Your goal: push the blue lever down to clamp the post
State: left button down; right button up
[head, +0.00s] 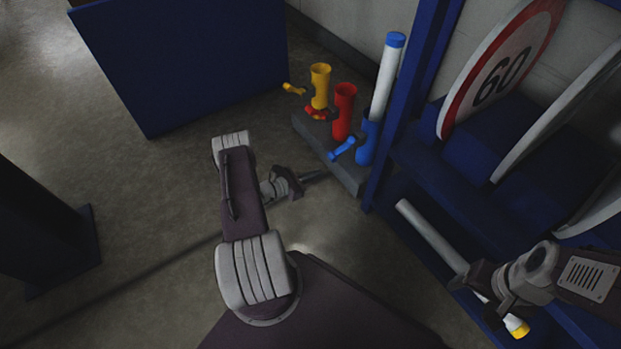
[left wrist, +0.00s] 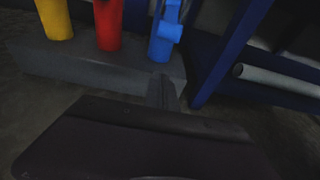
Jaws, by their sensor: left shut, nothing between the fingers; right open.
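A white post (head: 387,80) with a blue cap stands upright in the blue socket (head: 367,142), at the right end of the holder. The blue lever (head: 343,149) sticks out from that socket toward the lower left. In the left wrist view the lever (left wrist: 171,31) shows at the front of the blue socket (left wrist: 160,48). My left gripper (head: 318,175) is shut and empty, low in front of the grey base and below the lever, apparently apart from it. Its closed fingers (left wrist: 163,90) point at the base. My right gripper (head: 462,282) is open at the lower right.
Yellow (head: 320,85) and red (head: 344,110) sockets stand beside the blue one on the grey base (head: 350,181). A blue rack (head: 409,60) holding round signs (head: 500,75) rises close on the right. A yellow-ended post (head: 430,232) lies near my right gripper.

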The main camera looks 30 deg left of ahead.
aim_at(340, 151)
pick_arm(q)
jog(key=b+x, duration=0.3)
jog(key=x, duration=0.3)
jog(key=r, duration=0.2)
jog(key=s+r+b, duration=0.1)
jog(key=r, duration=0.1)
jog(key=shift+a+r, duration=0.1)
jog(key=shift+a, duration=0.15)
